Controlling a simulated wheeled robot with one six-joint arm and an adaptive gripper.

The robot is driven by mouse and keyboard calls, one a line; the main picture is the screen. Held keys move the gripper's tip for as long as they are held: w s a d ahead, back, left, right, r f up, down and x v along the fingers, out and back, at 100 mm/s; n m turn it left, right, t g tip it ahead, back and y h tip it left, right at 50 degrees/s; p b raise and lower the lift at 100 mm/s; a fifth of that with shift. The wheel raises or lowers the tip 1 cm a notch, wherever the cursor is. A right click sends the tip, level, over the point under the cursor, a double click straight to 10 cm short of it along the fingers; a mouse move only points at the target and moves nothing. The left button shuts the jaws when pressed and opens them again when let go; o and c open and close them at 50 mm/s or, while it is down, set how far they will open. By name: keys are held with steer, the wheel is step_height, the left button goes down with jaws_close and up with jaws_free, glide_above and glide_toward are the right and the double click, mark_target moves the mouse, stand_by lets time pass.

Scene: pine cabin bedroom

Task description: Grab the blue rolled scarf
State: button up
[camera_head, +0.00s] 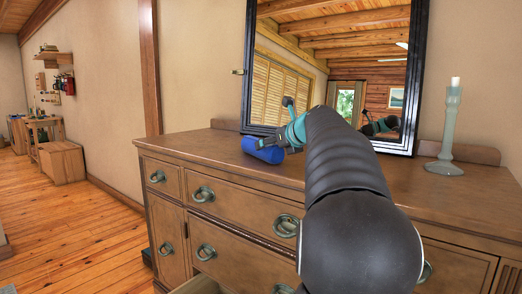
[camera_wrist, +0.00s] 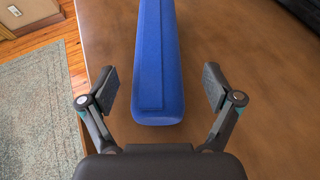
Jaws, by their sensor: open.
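The blue rolled scarf (camera_head: 262,150) lies on top of the wooden dresser (camera_head: 215,146), toward its left end, in the head view. In the wrist view the scarf (camera_wrist: 158,65) runs lengthwise from the top edge down to between the fingertips. My gripper (camera_wrist: 158,88) is open, with one finger on each side of the scarf's near end and a gap on both sides. In the head view my gripper (camera_head: 276,144) is at the scarf, partly hidden by my arm. I cannot tell its exact height above the dresser top.
A black-framed mirror (camera_head: 250,60) stands behind the scarf on the dresser. A pale candlestick (camera_head: 449,130) with a candle stands at the right. The dresser's left edge is close to the scarf, with wooden floor (camera_head: 75,235) beyond. A rug (camera_wrist: 40,115) shows below.

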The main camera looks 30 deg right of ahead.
steer(key=x, duration=0.3)
steer(key=shift+w+a+f, duration=0.1)
steer(key=shift+w+a, duration=0.1)
steer(key=shift+w, duration=0.05)
steer(key=c, duration=1.3)
steer(key=shift+c, duration=0.8)
